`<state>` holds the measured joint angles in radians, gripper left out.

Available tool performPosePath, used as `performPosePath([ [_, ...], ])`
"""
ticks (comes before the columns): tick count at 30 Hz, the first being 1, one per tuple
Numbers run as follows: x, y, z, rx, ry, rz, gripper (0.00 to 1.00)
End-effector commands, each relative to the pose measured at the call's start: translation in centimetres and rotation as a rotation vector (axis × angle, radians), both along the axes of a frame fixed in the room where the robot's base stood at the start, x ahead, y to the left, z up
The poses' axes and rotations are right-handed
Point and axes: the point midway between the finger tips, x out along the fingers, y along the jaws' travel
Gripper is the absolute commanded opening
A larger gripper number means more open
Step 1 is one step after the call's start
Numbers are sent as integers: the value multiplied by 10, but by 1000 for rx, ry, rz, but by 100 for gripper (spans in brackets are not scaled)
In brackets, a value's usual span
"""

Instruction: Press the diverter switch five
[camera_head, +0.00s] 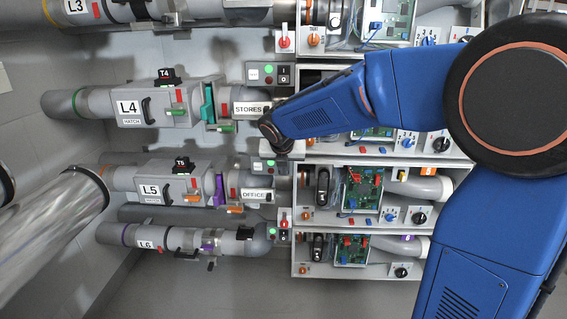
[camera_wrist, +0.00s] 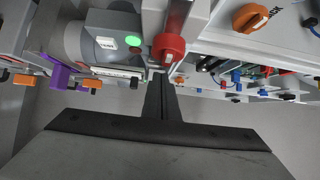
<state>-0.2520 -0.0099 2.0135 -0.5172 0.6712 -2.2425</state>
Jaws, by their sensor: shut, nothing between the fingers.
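The line-five assembly (camera_head: 168,182), marked L5, sits mid-left in the head view, with the OFFICE label (camera_head: 256,195) at its right end. A small control box (camera_head: 263,166) with a green light stands above that label. I cannot make out which part is diverter switch five; the right side of this box is partly covered by my arm's end. In the wrist view, my gripper (camera_wrist: 159,78) is shut and empty. Its tips are just below a red knob (camera_wrist: 170,47) and right of a grey box with a lit green button (camera_wrist: 133,39). Contact cannot be told.
Line four, marked L4 (camera_head: 128,107), lies above and line six (camera_head: 150,243) below. Open cabinets with green circuit boards (camera_head: 362,192) and knobs stand to the right. An orange knob (camera_wrist: 250,17) is at the upper right of the wrist view. The floor (camera_head: 215,295) is clear.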

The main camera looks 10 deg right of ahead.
Motion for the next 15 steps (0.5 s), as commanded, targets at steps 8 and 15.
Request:
performPosePath([
  [8,29,-9,-12,0,0,-1,0],
  [15,34,-11,-14,0,0,0,0],
])
